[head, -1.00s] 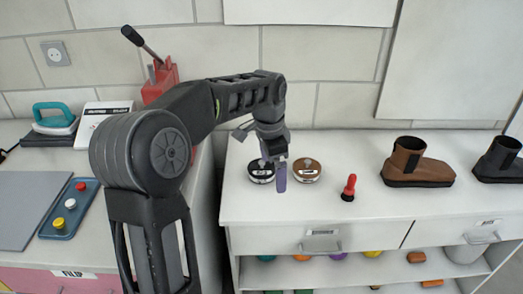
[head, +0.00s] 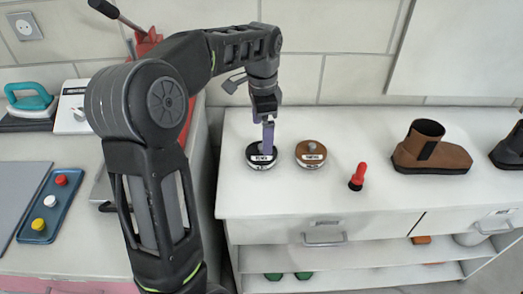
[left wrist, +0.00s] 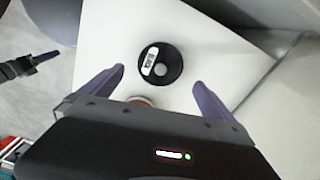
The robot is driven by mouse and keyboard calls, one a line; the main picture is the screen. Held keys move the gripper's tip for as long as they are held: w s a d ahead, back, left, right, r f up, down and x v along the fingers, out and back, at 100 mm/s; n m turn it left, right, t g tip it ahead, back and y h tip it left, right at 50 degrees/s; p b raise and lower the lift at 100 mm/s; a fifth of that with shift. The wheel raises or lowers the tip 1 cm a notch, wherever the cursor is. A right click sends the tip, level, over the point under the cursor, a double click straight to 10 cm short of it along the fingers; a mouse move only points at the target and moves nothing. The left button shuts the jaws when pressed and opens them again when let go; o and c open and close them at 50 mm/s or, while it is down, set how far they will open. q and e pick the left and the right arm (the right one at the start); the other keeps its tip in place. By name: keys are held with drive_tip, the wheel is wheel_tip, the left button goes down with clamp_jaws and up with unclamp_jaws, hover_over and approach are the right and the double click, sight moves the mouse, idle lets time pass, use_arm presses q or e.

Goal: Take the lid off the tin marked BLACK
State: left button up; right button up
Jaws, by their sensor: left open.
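The black tin (head: 258,163) stands upright on the white cabinet top, its lid bearing a pale label and a round grey knob. The label looks like BLACK but is blurred. It also shows in the left wrist view (left wrist: 173,57), beyond my fingertips. A brown tin (head: 312,160) stands just right of it; in the left wrist view (left wrist: 141,101) my gripper mostly hides it. My left gripper (head: 268,145) points down over the black tin, and its open fingers (left wrist: 158,82) hold nothing. A dark gripper with a purple finger (left wrist: 40,60), apparently my right, shows at the wrist view's left edge.
A red-topped tool (head: 358,177) and a brown boot (head: 430,152) stand to the right on the cabinet top (head: 270,200). A drawer handle (head: 325,236) sticks out in front. The blue tray (head: 48,210) lies on the left desk.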

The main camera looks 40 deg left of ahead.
use_arm(q)
drive_tip(key=shift+f, duration=0.4)
drive_tip(key=shift+f, duration=0.1)
wheel_tip(320, 180, down, 5)
drive_tip(key=shift+c, duration=0.6)
drive_tip(key=c, duration=1.1)
wheel_tip(320, 180, up, 10)
drive_tip(key=shift+r+p, duration=0.1)
drive_tip(key=shift+p, duration=0.2)
idle(0.5)
